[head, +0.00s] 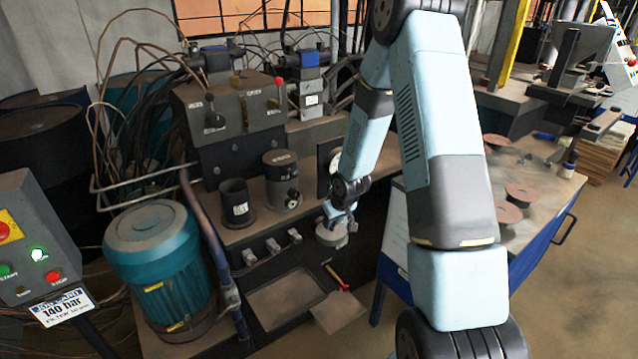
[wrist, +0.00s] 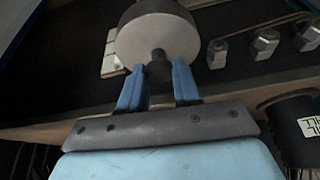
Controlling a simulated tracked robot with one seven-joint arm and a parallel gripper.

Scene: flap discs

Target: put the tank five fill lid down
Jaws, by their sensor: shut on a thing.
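My gripper (head: 341,213) is shut on the knob of a round grey lid (head: 330,236) and holds it in front of the bench's front edge. In the wrist view the lid (wrist: 152,38) shows as a pale disc with a darker rim, its knob between the blue fingers of my gripper (wrist: 158,76). An open dark cylindrical neck with a white label (head: 237,204) stands on the bench to the left of my gripper. It seems to be the dark cylinder (wrist: 290,112) at the right of the wrist view. The label is too small to read surely.
A capped grey cylinder (head: 282,182) stands right of the open neck. Several metal fittings (head: 272,246) stick out below the bench edge. A shallow tray (head: 286,300) and a red-handled tool (head: 337,277) lie lower down. A teal motor (head: 160,262) stands at left.

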